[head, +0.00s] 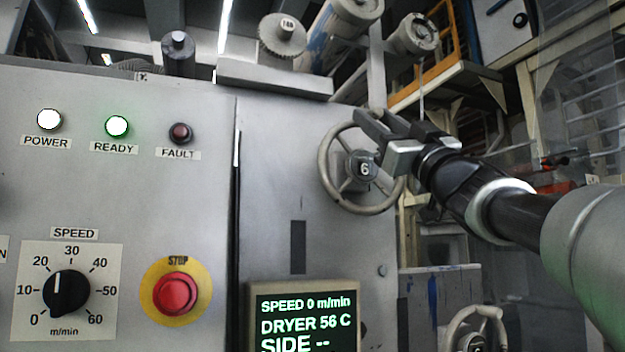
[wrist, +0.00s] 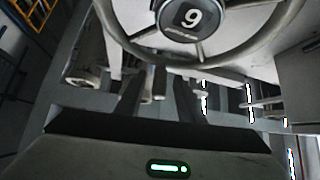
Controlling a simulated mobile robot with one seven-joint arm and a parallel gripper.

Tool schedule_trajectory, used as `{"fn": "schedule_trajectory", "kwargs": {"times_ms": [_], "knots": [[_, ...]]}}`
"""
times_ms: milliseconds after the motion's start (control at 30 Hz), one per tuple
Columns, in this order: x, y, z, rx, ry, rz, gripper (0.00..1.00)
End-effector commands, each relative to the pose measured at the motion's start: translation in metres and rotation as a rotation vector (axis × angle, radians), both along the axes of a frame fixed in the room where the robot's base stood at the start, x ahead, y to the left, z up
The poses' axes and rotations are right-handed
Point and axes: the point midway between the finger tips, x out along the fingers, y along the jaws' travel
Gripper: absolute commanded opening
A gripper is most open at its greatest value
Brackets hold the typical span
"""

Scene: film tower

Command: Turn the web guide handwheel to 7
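The web guide handwheel (head: 326,190) is a pale grey spoked ring on the upper right of the cabinet front. Its dark hub window (head: 366,169) reads 6. In the wrist view the handwheel (wrist: 255,62) is upside down at the top, so its hub digit (wrist: 191,18) looks like a 9. My gripper (head: 366,124) is at the upper right of the rim in the head view, its fingers overlapping the ring. In the wrist view my gripper (wrist: 158,82) has its two fingers apart, tips just below the rim. I cannot tell whether they touch it.
A second handwheel (head: 452,333) is partly cut off at the bottom right. The cabinet carries a red stop button (head: 175,292), a speed dial (head: 66,292), a green-lit ready lamp (head: 117,126) and a display (head: 306,318). Rollers (head: 412,35) stand above the wheel.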

Motion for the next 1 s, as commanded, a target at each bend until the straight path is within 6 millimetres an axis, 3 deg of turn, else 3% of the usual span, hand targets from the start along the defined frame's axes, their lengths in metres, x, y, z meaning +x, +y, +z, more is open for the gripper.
{"fn": "schedule_trajectory", "kwargs": {"times_ms": [167, 467, 500, 700, 1000], "knots": [[0.0099, 0.0059, 0.0117, -0.001, 0.0, 0.001, 0.35], [0.0117, 0.0067, 0.0129, 0.0, 0.0, 0.0, 0.35], [0.0116, 0.0067, 0.0128, 0.0, 0.0, 0.0, 0.33], [0.0115, 0.0066, 0.0128, 0.0, 0.0, 0.0, 0.0], [0.0115, 0.0059, 0.0125, 0.007, 0.002, 0.0, 0.0]]}}
